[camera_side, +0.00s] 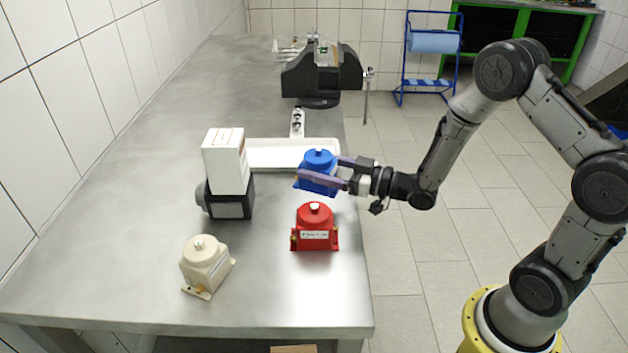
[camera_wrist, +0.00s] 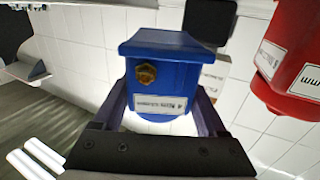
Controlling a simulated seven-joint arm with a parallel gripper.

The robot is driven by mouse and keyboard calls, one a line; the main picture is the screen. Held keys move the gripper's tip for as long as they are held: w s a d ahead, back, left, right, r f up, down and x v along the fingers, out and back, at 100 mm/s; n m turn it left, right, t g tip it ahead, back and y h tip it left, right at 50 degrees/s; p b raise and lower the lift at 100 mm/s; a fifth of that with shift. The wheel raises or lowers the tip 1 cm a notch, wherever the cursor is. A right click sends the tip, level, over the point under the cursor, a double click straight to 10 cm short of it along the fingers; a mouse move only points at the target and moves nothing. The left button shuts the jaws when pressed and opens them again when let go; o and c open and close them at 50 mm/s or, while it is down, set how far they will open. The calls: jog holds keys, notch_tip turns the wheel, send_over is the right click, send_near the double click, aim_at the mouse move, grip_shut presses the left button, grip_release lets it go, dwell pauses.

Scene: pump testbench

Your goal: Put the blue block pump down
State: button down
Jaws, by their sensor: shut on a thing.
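The blue block pump (camera_side: 318,181) is between the two purple fingers of my gripper (camera_side: 322,168), near the right edge of the steel table. In the wrist view the blue pump (camera_wrist: 165,72), with a brass fitting and a white label, sits between the fingers of my gripper (camera_wrist: 163,108), which is shut on it. The pump looks upright in the side view. It is beside the front right corner of the white tray (camera_side: 275,158) and behind the red pump. I cannot tell whether its base touches the table or hangs just above it.
The red pump (camera_side: 315,236) stands close in front, also seen in the wrist view (camera_wrist: 292,60). A beige pump (camera_side: 206,263) stands front left. A white box (camera_side: 226,160) sits on a black device (camera_side: 231,203). A black machine (camera_side: 320,75) is at the back. The table's left is clear.

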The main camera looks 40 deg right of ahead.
jog(key=shift+w+f, duration=0.5)
jog(key=shift+w, duration=0.1)
jog(key=shift+w+f, duration=0.1)
jog(key=shift+f, duration=1.45)
jog(key=shift+f, duration=0.1)
grip_release()
jog(key=shift+f, duration=0.2)
jog(key=shift+r, duration=0.1)
